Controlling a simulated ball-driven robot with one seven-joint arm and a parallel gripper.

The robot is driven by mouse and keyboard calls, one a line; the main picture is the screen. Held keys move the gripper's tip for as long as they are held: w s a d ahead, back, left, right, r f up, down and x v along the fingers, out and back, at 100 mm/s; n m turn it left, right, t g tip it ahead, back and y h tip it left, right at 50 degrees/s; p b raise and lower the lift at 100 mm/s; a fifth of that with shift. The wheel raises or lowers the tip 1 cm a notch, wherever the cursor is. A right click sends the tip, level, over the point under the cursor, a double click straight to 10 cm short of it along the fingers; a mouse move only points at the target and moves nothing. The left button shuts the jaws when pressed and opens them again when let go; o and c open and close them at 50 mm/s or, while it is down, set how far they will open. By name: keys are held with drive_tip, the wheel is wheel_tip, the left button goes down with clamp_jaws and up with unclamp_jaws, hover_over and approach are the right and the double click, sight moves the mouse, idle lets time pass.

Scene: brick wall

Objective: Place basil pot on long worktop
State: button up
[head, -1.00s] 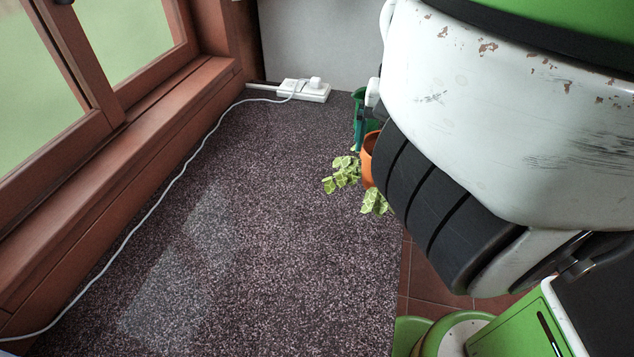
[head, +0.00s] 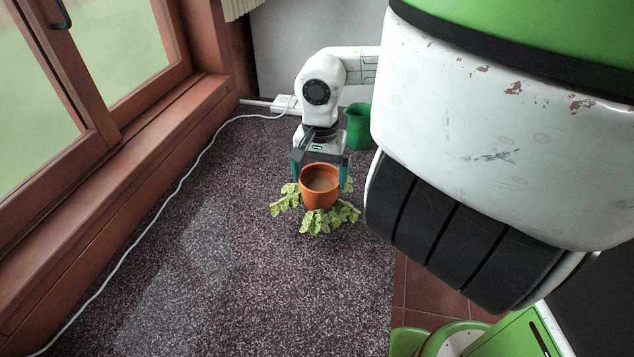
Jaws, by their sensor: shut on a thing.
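The basil pot (head: 320,194) is an orange-brown terracotta pot with pale green leaves. Its round opening faces up toward the camera, and leaves spread out around its lower side. My gripper (head: 320,178) is shut on the pot, one teal fingertip on each side. The pot is over the far right part of the long worktop (head: 240,260), a dark speckled surface. I cannot tell whether the pot touches it.
A green cup (head: 358,127) stands right behind the pot. A white power strip (head: 284,104) lies at the back, its cable (head: 150,212) running along the window side. A wooden window frame (head: 130,150) borders the left. The worktop's middle and front are clear.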

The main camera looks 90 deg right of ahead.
sight(317, 187)
drive_tip(key=f, duration=0.3)
drive_tip(key=shift+w+d+p, duration=0.15)
drive_tip(key=shift+w+p, duration=0.2)
drive_tip(key=shift+f, duration=0.45)
drive_tip(key=shift+f, duration=0.15)
drive_tip(key=o, duration=1.7)
drive_tip(key=shift+r, duration=0.65)
wheel_tip(317, 187, up, 11)
drive_tip(key=shift+r+b, duration=0.1)
drive_tip(key=shift+b, duration=0.9)
